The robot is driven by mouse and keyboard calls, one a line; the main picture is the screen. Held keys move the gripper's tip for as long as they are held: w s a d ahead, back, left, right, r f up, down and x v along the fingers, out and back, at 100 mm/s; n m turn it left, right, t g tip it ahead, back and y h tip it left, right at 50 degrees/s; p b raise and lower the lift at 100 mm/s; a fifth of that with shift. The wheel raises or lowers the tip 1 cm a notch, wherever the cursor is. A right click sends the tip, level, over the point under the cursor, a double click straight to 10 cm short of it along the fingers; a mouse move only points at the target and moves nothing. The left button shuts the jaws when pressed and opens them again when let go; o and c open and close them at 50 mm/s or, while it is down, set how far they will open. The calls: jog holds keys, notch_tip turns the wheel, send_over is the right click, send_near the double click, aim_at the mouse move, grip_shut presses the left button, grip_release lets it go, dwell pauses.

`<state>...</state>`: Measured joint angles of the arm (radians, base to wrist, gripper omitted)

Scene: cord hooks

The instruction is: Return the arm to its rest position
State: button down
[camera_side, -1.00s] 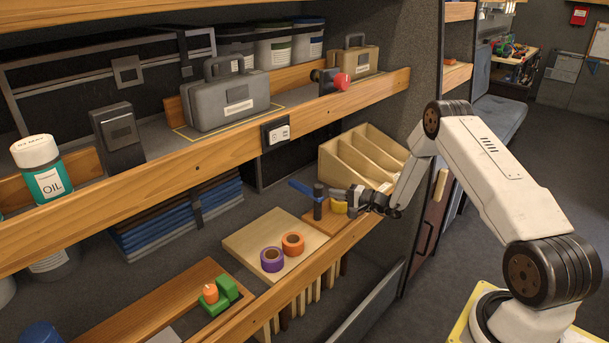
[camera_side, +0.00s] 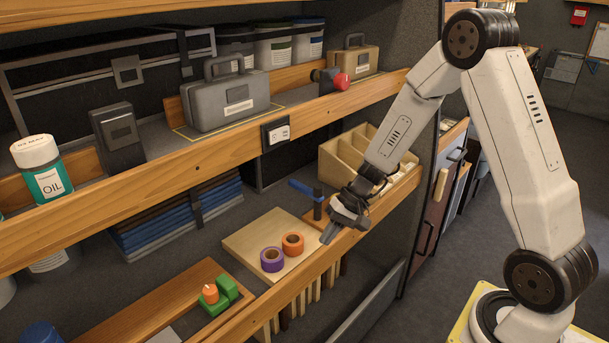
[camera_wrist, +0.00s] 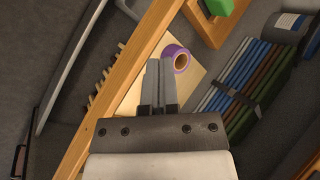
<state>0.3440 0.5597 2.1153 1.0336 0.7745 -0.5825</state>
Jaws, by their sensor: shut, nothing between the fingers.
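My gripper (camera_side: 329,236) is shut and empty in the side view. It points down and to the left, in front of the blue-handled tool on its stand (camera_side: 303,188) and near the shelf's front lip. In the wrist view my gripper (camera_wrist: 159,62) shows its two fingers together with nothing between them. The purple tape roll (camera_wrist: 177,58) appears just beyond the fingertips there. In the side view the purple roll (camera_side: 272,259) and an orange roll (camera_side: 293,244) lie on a pale wooden board, left of my gripper and apart from it.
A wooden divided rack (camera_side: 345,157) stands behind my gripper. The shelf's wooden front lip (camera_side: 300,268) runs close below it. The upper shelf edge (camera_side: 215,148) is above and left. A green block with an orange piece (camera_side: 212,295) sits at lower left. The right-hand floor is open.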

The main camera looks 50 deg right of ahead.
jog(key=s+a+r+n+h, duration=0.2)
jog(key=s+r+n+h, duration=0.3)
jog(key=s, duration=0.5)
jog(key=shift+s+a+r+n+h, duration=0.3)
jog(key=shift+n+h, duration=0.7)
jog(key=shift+n, duration=0.1)
